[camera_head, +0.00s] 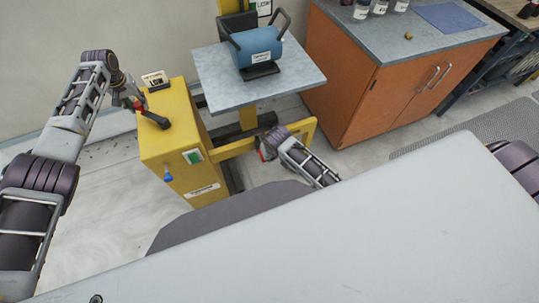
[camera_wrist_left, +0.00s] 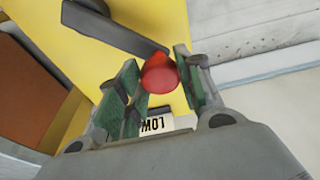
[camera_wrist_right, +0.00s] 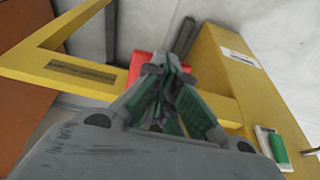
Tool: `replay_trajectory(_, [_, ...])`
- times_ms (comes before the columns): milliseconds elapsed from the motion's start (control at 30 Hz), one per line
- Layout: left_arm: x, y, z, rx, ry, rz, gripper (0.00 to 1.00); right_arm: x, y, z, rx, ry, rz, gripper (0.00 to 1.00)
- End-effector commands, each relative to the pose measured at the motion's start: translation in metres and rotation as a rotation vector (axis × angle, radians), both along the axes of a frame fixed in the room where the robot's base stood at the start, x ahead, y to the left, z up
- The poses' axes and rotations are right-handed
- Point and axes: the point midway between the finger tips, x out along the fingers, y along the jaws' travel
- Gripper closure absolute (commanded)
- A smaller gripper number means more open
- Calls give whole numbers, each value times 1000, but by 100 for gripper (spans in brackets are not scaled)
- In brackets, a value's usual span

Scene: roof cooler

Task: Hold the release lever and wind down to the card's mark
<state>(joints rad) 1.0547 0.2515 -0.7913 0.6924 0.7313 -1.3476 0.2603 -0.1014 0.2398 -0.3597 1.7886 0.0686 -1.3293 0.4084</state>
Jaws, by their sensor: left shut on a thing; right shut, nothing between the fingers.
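The yellow lift housing (camera_head: 172,150) stands left of centre. A dark crank arm (camera_head: 155,120) on its top ends in a red knob (camera_wrist_left: 160,74). My left gripper (camera_head: 133,103) is shut on this knob, its green pads on either side. The grey platform (camera_head: 215,70) carries a blue cylinder (camera_head: 258,48). A red part (camera_wrist_right: 140,64), possibly the release lever, lies just beyond my right gripper (camera_wrist_right: 166,75), which is shut and empty. Contact there is unclear.
The yellow mast (camera_head: 246,118) and low yellow frame (camera_wrist_right: 60,65) stand close to my right gripper. An orange cabinet (camera_head: 345,85) with bottles on top is at the right. My pale body top fills the lower foreground. Open floor (camera_head: 95,190) lies left of the housing.

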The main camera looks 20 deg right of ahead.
Motion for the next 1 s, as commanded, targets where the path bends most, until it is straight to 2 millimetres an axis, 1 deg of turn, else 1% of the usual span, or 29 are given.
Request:
replay_trajectory(33, [3, -4, 1, -3, -5, -3, 93, -2, 0, -2, 0, 5, 0, 100])
replay_trajectory(267, [9, -13, 2, -4, -7, -5, 93, -2, 0, -2, 0, 5, 0, 100])
replay_trajectory(767, [11, -16, 2, -5, -7, -5, 93, -1, 0, -1, 0, 3, 0, 100])
replay_trajectory(1000, [15, -23, 3, -5, -9, -4, 93, -1, 0, -1, 0, 2, 0, 100])
